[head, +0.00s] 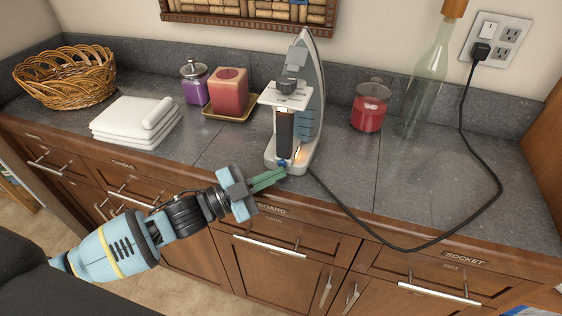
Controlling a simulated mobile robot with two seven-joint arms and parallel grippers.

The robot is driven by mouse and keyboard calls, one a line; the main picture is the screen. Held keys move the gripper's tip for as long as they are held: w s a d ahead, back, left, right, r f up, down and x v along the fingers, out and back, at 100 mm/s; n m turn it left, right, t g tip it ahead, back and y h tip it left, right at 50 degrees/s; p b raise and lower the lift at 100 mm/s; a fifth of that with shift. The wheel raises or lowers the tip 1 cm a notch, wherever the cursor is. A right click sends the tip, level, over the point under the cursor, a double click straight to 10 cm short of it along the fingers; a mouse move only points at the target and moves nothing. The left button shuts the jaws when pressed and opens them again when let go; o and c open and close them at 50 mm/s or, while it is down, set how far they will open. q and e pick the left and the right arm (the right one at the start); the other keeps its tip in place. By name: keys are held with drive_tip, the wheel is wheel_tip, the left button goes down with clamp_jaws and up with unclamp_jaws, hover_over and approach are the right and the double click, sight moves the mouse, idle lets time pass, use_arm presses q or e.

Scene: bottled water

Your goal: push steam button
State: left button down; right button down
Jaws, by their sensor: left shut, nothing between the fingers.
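A white and grey steam iron (315,100) stands upright on its heel on the dark stone counter. A small blue button (282,164) shows low on its front, beside a glowing orange light (297,153). My left gripper (283,173) is shut and empty, with its green fingertips right at the blue button. I cannot tell whether they touch it. The fingertips partly cover the lower front of the iron's base. My right gripper is not in view.
A black cord (499,185) loops from the iron to the wall socket (495,40). Folded white towels (125,120), a red candle (228,90), a red jar (369,108) and a glass bottle (427,80) stand around. Wooden drawers (265,250) lie below the counter edge.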

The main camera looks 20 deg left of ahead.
use_arm(q)
drive_tip(key=shift+w+a+r, duration=0.1)
drive_tip(key=shift+w+r, duration=0.05)
drive_tip(key=shift+r, duration=0.4)
drive_tip(key=shift+w+a+r, duration=0.1)
drive_tip(key=shift+w+r, duration=0.05)
drive_tip(key=shift+r, duration=0.35)
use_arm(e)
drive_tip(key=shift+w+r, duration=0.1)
use_arm(q)
drive_tip(key=shift+s+d+p, duration=0.2)
drive_tip(key=shift+s+p, duration=0.15)
drive_tip(key=shift+s, duration=1.15)
drive_tip(key=s, duration=0.1)
drive_tip(key=s+p, duration=0.1)
drive_tip(key=s, duration=0.1)
drive_tip(key=shift+a+f, duration=0.15)
drive_tip(key=shift+f, duration=0.25)
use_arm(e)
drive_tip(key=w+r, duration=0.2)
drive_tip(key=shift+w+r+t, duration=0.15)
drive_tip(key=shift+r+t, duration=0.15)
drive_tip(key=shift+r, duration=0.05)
use_arm(q)
drive_tip(key=shift+w+f, duration=0.1)
drive_tip(key=shift+f, duration=0.05)
